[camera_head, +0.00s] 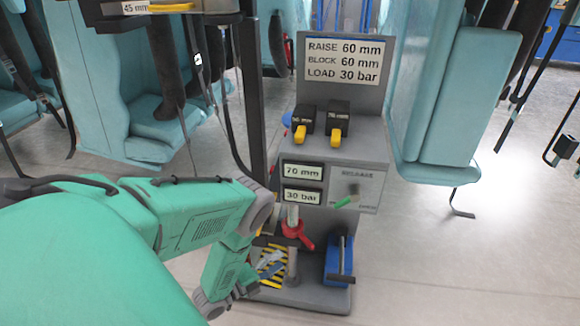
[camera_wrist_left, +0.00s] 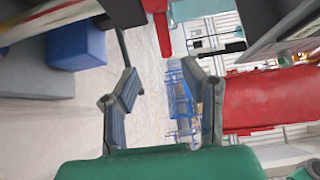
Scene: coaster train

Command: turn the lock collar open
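The red collar with its red lever (camera_head: 295,231) sits on the grey stand, below the 30 bar display. Its lever points down and right. My left gripper (camera_head: 270,265) is low in front of the stand, left of and below the collar, over yellow-black stripes. In the left wrist view its two fingers (camera_wrist_left: 160,70) are spread apart with nothing between them. A red bar-like part (camera_wrist_left: 160,22), apparently the lever, shows beyond the fingertips at the top, apart from them. Whether the collar is locked cannot be told. My right gripper is not in view.
A blue box with an upright lever (camera_head: 340,258) stands right of the collar; a blue block also shows in the left wrist view (camera_wrist_left: 78,45). Two black blocks (camera_head: 322,121) sit on top. Teal seats flank the stand.

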